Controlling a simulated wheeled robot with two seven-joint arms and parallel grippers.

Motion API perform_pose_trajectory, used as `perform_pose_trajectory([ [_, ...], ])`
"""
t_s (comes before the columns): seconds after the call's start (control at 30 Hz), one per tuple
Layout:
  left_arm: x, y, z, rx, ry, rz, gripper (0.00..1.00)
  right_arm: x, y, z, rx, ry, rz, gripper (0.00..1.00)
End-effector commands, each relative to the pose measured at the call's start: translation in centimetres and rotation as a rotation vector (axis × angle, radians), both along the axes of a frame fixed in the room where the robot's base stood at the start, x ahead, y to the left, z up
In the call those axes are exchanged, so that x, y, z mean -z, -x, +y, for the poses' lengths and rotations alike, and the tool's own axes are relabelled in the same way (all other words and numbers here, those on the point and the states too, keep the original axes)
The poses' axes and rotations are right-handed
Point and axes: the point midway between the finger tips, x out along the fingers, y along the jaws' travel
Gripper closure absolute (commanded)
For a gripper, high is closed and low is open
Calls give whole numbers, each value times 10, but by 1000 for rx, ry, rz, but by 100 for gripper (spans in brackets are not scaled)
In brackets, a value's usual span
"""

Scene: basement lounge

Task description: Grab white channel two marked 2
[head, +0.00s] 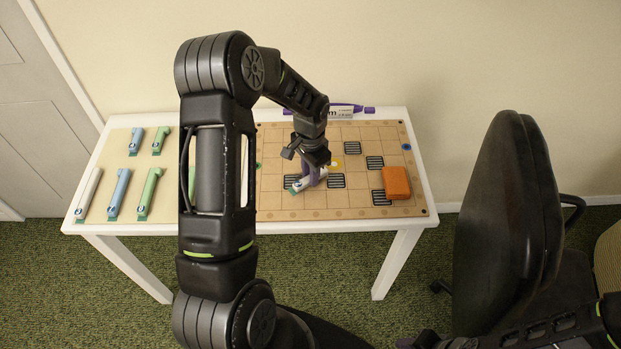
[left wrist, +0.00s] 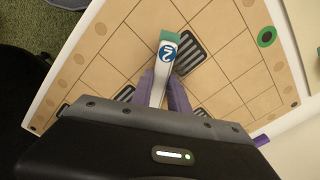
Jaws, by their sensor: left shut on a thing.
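My left gripper (head: 313,176) is shut on a white channel piece (head: 298,187) over the tan grid board (head: 345,199). In the left wrist view the purple fingers (left wrist: 165,92) clasp the white piece (left wrist: 160,78). Its upper end shows a blue round label with a 2 and a green tip. The piece lies low at the board, near dark slatted squares; I cannot tell whether it touches the board. Part of my right arm shows at the bottom right edge of the head view, its gripper (head: 425,341) mostly cut off.
Another white channel (head: 89,194) stands with blue (head: 119,193) and green (head: 149,192) ones on the pale mat at the left. An orange block (head: 396,183) sits on the board's right side. A purple and white marker (head: 345,110) lies behind. A dark chair (head: 505,220) stands right of the table.

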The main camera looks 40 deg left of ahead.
Motion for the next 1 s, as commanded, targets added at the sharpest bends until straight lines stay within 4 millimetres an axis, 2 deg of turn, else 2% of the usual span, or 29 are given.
perform_pose_trajectory([
  [0.27, -1, 0, 0, 0, 0, 0, 100, 0, 0, 0, 0, 0, 0, 64],
  [0.43, -11, -1, 0, -1, -1, -3, 100, 3, 0, 0, 0, -1, -1, 64],
  [0.57, -30, -1, 0, -1, -1, -4, 100, 7, -1, 0, 0, -2, -3, 64],
  [0.8, -77, -1, 0, -1, -1, -4, 100, 15, -2, 1, -1, -4, -6, 64],
  [1.0, -98, 0, 0, 0, 0, -1, 100, 17, -2, 1, -2, -5, -7, 64],
])
